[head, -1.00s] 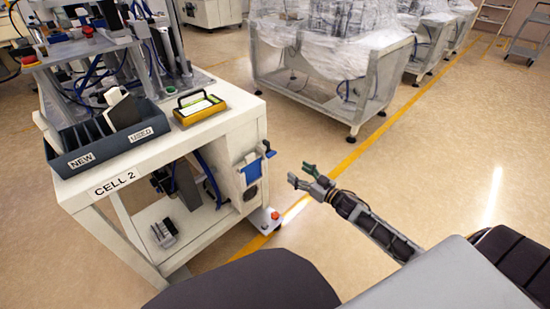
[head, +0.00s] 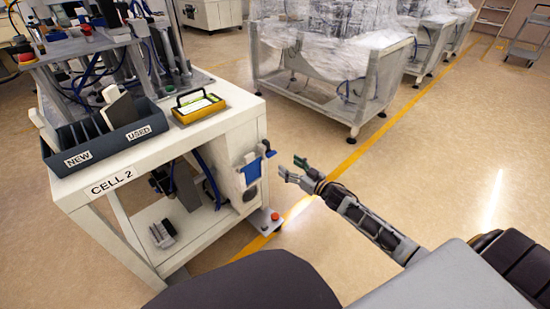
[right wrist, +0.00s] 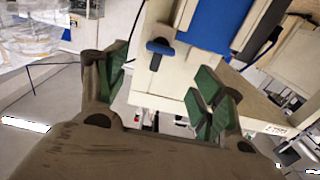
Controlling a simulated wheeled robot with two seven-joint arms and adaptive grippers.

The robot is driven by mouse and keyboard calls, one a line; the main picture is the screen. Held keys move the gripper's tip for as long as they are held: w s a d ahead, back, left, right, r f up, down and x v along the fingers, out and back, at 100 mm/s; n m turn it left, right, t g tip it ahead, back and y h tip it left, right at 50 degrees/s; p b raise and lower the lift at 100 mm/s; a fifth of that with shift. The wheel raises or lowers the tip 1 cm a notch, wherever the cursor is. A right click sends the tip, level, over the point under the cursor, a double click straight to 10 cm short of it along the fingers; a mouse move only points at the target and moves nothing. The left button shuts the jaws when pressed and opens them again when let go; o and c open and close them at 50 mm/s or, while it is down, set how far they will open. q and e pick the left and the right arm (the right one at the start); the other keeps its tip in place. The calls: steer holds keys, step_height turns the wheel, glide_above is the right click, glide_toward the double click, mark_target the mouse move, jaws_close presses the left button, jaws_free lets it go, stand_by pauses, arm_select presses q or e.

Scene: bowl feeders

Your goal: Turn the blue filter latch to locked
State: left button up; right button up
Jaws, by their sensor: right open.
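The blue filter latch (head: 270,150) is a small blue handle on the side of the white CELL 2 cabinet, beside a blue filter panel (head: 252,172). In the right wrist view the latch (right wrist: 160,48) is a blue T-shaped handle, and the blue panel (right wrist: 214,24) is to its right. My right gripper (head: 290,168) is open and empty, just right of the latch and apart from it. In the wrist view its green-padded fingers (right wrist: 160,85) stand either side of the latch's picture position, with the latch beyond the tips. My left gripper is out of view.
The cabinet top (head: 205,135) carries a yellow framed item (head: 199,106) and a dark bin (head: 105,135) labelled NEW and USED. A low foot with a red button (head: 274,217) juts out below the panel.

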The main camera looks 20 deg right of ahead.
mark_target(273, 155)
steer(key=shift+b+x, duration=0.7)
steer(key=shift+x, duration=1.6)
steer(key=shift+b+x, duration=0.6)
steer(key=shift+x, duration=1.1)
steer(key=shift+w+a, duration=0.15)
steer(key=shift+w, duration=0.2)
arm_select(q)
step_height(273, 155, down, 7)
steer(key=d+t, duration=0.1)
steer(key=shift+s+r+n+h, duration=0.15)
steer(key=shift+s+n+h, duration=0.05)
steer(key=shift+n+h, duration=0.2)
arm_select(e)
steer(key=shift+w, duration=0.15)
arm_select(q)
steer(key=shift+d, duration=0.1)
arm_select(e)
steer(key=c, duration=0.9)
steer(key=shift+c, duration=0.6)
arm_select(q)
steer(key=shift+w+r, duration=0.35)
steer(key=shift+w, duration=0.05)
